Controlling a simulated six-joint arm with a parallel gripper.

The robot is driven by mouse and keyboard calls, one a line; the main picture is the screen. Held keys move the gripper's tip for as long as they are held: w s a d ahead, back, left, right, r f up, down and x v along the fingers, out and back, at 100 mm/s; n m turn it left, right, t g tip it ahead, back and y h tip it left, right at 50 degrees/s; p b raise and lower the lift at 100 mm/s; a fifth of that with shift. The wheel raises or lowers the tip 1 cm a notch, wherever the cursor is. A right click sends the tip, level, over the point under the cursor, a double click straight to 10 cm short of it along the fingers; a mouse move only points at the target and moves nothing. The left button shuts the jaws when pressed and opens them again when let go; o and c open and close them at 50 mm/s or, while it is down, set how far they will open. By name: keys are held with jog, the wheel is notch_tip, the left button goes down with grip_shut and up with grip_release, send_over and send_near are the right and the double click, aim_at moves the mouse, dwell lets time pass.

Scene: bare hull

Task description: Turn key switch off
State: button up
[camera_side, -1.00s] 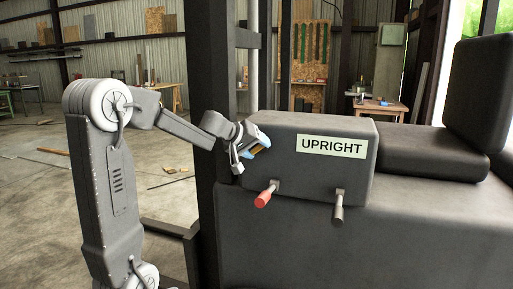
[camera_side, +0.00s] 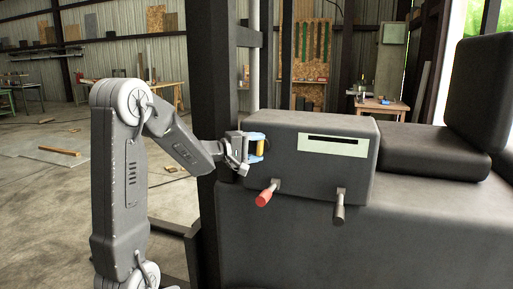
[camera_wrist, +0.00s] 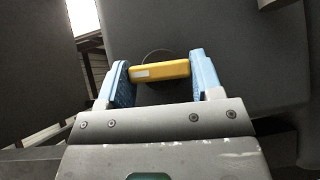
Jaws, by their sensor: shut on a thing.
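The key switch has a yellow handle (camera_wrist: 160,71) in front of a dark round base on the grey box. In the wrist view the handle lies across between the two blue finger pads of my gripper (camera_wrist: 158,80), which is shut on it at both ends. In the side view the yellow handle (camera_side: 260,147) stands upright between the blue fingers of my gripper (camera_side: 257,146), at the left end of the box. A small pale patch shows on the handle in the wrist view. Part of the round base is hidden behind the handle.
The grey box (camera_side: 300,180) carries a pale display (camera_side: 333,145) showing a black bar. A red-handled lever (camera_side: 266,194) and a grey lever (camera_side: 339,208) stick out below it. A dark post (camera_side: 209,110) stands just left of my gripper.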

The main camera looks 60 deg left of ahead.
jog(key=shift+n+t, duration=0.4)
dwell(0.3)
jog(key=o, duration=0.9)
jog(key=s, duration=0.7)
jog(key=shift+s+f, duration=0.1)
jog(key=shift+s, duration=0.2)
